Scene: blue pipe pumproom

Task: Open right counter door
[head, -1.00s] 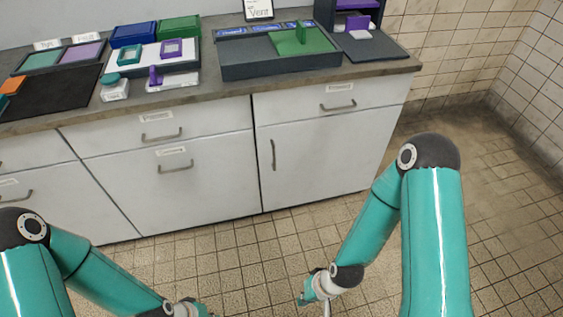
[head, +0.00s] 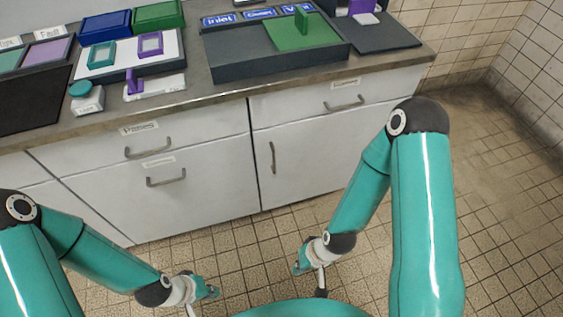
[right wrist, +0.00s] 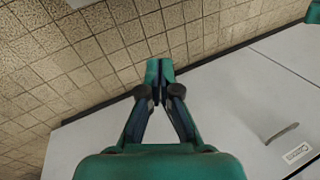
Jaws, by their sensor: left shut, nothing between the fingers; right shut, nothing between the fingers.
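The right counter door (head: 305,160) is a white panel under the top right drawer in the head view. It appears closed, and my right arm hides its right part. Its vertical metal handle (head: 272,157) is near the door's left edge. My right gripper (head: 298,266) is below the handle in the head view, apart from it, over the floor. It is shut and empty; its fingertips meet in the right wrist view (right wrist: 160,70). My left gripper (head: 212,292) is lower left, shut and empty, away from the counter.
The top right drawer handle (head: 344,104) is above the door. Two drawers with handles (head: 148,150) are left of it. The worktop (head: 225,90) holds trays, including a dark one with a green block (head: 300,32). Tiled floor (head: 255,235) is clear before the counter.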

